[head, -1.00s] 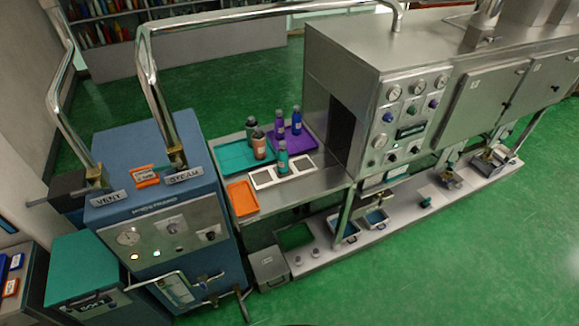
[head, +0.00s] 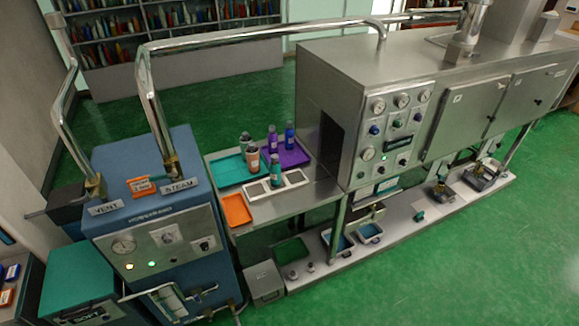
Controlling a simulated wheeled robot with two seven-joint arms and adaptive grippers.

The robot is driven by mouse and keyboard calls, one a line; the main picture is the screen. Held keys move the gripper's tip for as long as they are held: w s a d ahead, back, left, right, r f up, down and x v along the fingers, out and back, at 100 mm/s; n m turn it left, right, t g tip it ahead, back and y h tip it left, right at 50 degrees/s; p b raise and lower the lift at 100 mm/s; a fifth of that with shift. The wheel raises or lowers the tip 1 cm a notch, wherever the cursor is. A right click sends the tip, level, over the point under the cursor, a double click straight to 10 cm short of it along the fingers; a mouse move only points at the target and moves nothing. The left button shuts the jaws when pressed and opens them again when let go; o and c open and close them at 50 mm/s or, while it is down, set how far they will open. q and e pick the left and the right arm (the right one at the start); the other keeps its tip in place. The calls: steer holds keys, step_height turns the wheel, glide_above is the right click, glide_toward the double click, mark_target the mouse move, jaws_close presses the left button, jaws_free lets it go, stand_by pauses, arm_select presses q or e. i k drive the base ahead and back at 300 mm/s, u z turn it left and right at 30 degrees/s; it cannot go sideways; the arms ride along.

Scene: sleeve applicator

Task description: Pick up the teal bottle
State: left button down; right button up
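A small teal bottle (head: 276,172) stands upright at the white holder with square openings (head: 257,189), on the metal table between the blue steam unit and the large steel machine. Whether it sits in an opening or on the frame is too small to tell. A grey-green bottle (head: 245,143) and a salmon bottle (head: 252,160) stand at the teal tray (head: 225,172) behind it. A purple bottle (head: 272,141) and a blue bottle (head: 290,137) stand at the purple tray (head: 297,156). Neither of my grippers is in view.
An orange tray (head: 236,210) lies at the table's front left. The blue steam unit (head: 165,220) with tall chrome pipes stands left. The steel machine (head: 330,80) with gauges borders the table's right. Open green floor (head: 420,270) lies in front at right.

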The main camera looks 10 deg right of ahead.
mark_target(275, 166)
steer(key=u, duration=0.15)
steer(key=i, duration=0.9)
steer(key=u, duration=0.45)
